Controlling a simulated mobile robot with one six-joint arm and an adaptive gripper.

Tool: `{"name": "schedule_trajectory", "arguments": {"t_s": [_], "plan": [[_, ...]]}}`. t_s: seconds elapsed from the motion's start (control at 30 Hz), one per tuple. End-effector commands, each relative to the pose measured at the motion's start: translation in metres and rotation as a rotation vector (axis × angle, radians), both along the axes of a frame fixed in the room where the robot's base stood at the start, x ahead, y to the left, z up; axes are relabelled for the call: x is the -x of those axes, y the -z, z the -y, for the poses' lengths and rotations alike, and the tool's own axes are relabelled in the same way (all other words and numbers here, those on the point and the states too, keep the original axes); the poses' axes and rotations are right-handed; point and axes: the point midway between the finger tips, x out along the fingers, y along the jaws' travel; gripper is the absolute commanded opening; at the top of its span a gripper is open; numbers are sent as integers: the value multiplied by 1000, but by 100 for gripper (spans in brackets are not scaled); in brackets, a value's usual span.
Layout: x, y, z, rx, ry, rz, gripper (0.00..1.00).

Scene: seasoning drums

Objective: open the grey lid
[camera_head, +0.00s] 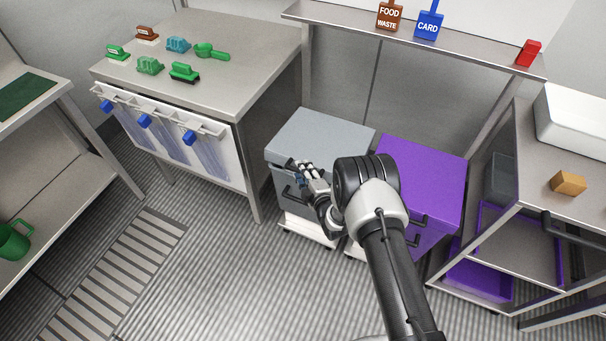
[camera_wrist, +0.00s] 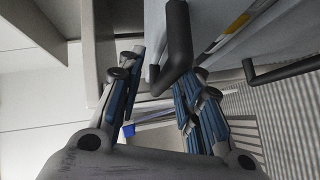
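The grey lid (camera_head: 322,133) lies flat and closed on a grey drum (camera_head: 306,199) at the middle of the head view. Dark bar handles stick out from the drum's front. My gripper (camera_head: 303,170) is at the drum's front, just below the lid's front edge, and partly covers it. In the wrist view my gripper (camera_wrist: 170,62) is open, with its two blue-padded fingers apart. A black bar handle (camera_wrist: 177,40) reaches between the fingertips, closer to the right finger. I cannot tell whether they touch. A second black handle (camera_wrist: 283,70) is farther right.
A purple-lidded drum (camera_head: 425,175) stands close on the right, partly behind my arm. A table (camera_head: 235,60) with brushes is at the left, and a shelf (camera_head: 430,45) with signs is above. The striped floor in front of the drums is clear.

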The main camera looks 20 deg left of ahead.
Motion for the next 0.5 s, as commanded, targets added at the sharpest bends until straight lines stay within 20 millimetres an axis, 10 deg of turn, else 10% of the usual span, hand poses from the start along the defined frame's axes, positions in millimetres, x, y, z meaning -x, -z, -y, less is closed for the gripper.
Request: {"name": "schedule_trajectory", "arguments": {"t_s": [0.5], "plan": [[-4, 1, -4, 1, 0, -1, 24]]}}
